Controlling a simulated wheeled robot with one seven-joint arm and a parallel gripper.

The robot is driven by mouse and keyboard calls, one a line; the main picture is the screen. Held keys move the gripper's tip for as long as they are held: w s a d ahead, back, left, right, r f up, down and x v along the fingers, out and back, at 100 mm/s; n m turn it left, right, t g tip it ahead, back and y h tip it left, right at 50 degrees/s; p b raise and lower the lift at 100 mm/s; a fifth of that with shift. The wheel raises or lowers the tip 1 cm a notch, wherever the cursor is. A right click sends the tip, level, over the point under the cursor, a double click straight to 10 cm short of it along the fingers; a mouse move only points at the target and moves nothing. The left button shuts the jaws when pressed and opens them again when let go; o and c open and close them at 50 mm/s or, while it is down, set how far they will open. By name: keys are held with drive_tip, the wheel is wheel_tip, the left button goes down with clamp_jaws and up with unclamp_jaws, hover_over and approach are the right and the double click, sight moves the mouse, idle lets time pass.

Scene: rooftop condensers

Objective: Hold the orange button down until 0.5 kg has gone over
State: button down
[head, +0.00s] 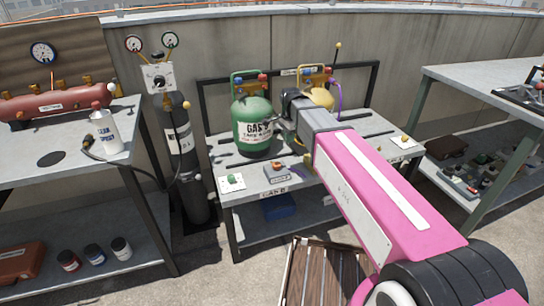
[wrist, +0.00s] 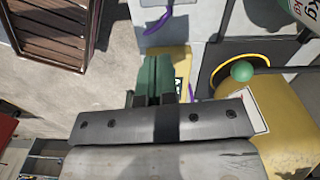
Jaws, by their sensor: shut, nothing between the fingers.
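A small grey box with an orange-red top (head: 281,168) sits at the front of the middle bench; I take this to be the orange button, though it is small in the picture. My gripper (head: 283,124) is above the bench, by the green canister (head: 251,130) and in front of the yellow canister (head: 318,97). In the wrist view its fingers (wrist: 157,76) are shut and empty, over a yellow surface with a label (wrist: 182,62). The orange button cannot be made out in the wrist view. No weight reading is legible.
The bench (head: 350,135) also carries a white plate with a green knob (head: 232,182) and another white plate (head: 404,142). A purple hose (head: 338,95) runs by the yellow canister. A grey cylinder (head: 180,140) stands left. A wooden crate (head: 325,272) is on the ground in front.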

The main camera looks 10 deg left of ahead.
wheel_tip(320, 180, up, 2)
drive_tip(key=m, duration=0.1)
hover_over(277, 165)
drive_tip(key=w+a, duration=0.1)
drive_tip(key=w, duration=0.2)
drive_tip(key=shift+s+r, duration=0.15)
drive_tip(key=shift+s, duration=0.1)
wheel_tip(277, 165, down, 14)
drive_tip(key=shift+f, duration=0.1)
idle(0.5)
drive_tip(key=shift+f, duration=0.85)
drive_tip(key=shift+s+d+f, duration=0.1)
idle(4.8)
